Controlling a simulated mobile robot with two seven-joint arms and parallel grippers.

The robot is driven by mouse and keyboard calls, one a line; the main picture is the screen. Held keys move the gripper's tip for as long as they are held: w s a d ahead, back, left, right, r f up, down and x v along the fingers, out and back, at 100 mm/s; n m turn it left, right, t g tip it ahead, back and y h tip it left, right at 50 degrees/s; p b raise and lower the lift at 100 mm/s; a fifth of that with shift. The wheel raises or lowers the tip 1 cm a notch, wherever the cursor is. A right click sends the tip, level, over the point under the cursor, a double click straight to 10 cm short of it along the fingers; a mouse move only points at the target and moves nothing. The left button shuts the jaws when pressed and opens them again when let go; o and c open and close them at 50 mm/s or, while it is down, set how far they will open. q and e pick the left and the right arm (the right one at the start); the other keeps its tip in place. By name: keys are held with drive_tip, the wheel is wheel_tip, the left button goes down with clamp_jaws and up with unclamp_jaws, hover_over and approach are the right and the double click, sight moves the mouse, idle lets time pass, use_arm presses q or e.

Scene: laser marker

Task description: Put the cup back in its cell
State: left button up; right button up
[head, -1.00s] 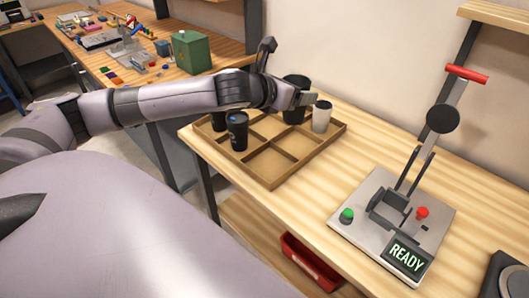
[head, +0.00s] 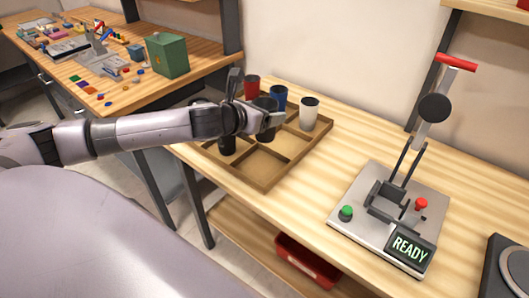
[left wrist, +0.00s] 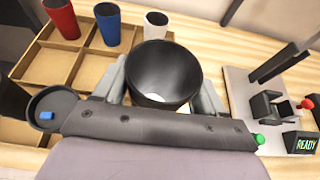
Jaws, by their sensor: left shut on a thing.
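A black cup (head: 266,103) is held upright in my left gripper (head: 268,118), over the wooden divided tray (head: 262,187). In the left wrist view the black cup (left wrist: 165,70) sits between the two fingers, its open top facing the camera. A red cup (head: 251,88), a blue cup (head: 278,97) and a white cup (head: 310,112) stand in the tray's back row. A dark cup (head: 226,145) stands in a left cell, partly covered by my arm. Two front cells look empty. The cell beneath the held cup is mostly hidden, and I cannot tell whether its base touches the tray.
A laser marker (head: 385,215) with a red-handled lever and a READY screen stands right of the tray. A red bin (head: 305,262) sits on the shelf below. A second bench with a green box (head: 167,55) is at the back left. The table between tray and machine is clear.

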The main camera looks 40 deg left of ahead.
use_arm(q)
wheel_tip(320, 180, down, 11)
drive_tip(key=shift+f+b, duration=0.1)
drive_tip(key=shift+b, duration=0.95)
drive_tip(key=shift+f, duration=0.1)
drive_tip(key=o, duration=0.7)
drive_tip(key=shift+r, duration=0.2)
drive_tip(key=shift+s, duration=0.25)
drive_tip(key=d+v, duration=0.1)
drive_tip(key=v, duration=1)
drive_tip(key=shift+s+a, duration=0.2)
drive_tip(key=shift+a, duration=0.3)
